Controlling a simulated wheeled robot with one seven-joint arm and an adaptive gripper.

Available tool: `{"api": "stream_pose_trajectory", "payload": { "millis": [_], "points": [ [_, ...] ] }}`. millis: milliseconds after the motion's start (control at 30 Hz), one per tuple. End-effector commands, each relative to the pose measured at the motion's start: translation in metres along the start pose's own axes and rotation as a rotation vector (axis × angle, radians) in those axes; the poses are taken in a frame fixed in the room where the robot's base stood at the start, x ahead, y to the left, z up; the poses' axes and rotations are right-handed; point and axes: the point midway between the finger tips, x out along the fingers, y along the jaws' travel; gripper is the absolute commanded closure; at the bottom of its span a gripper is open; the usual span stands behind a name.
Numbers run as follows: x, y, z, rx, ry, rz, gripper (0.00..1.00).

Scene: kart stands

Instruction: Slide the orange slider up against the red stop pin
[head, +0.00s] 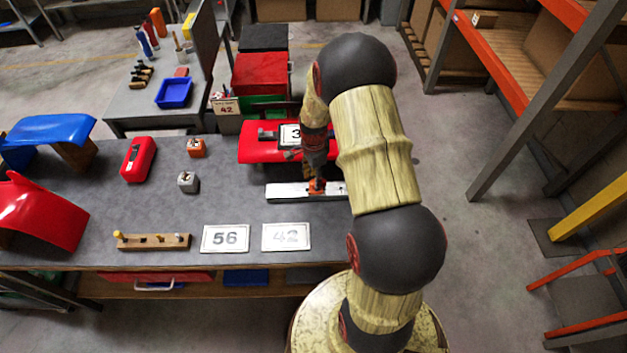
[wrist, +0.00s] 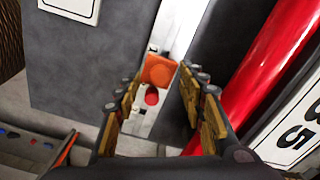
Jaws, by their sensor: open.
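The pale rail (head: 288,192) lies on the grey bench, its right end partly behind my arm. The orange slider (head: 318,186) sits on it, mostly under my gripper (head: 316,179). In the wrist view the orange slider (wrist: 158,70) is on the rail (wrist: 178,28), between the fingertips of my gripper (wrist: 162,76). The red stop pin (wrist: 152,96) stands close to the slider, on the side nearer the camera. I cannot tell whether pin and slider touch. My gripper is open, with its fingers on either side of the slider.
A red kart panel with a number plate (head: 290,135) lies just behind the rail. Plates 56 (head: 225,238) and 42 (head: 286,237) lie in front. A wooden peg block (head: 153,241), a red case (head: 138,159) and small blocks are to the left.

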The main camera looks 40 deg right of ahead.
Motion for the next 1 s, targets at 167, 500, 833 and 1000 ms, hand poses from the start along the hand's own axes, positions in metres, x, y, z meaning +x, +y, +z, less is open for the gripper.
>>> {"api": "stream_pose_trajectory", "payload": {
  "millis": [167,500,833,1000],
  "points": [
    [0.0107,-0.0005,-0.0001,0.0,0.0,-0.001,0.59],
    [0.0113,-0.0004,-0.0001,-0.001,0.0,-0.001,0.64],
    [0.0113,-0.0003,0.0,-0.001,0.0,-0.001,0.83],
    [0.0112,-0.0004,-0.0001,-0.001,0.0,-0.001,0.93]
  ]
}}
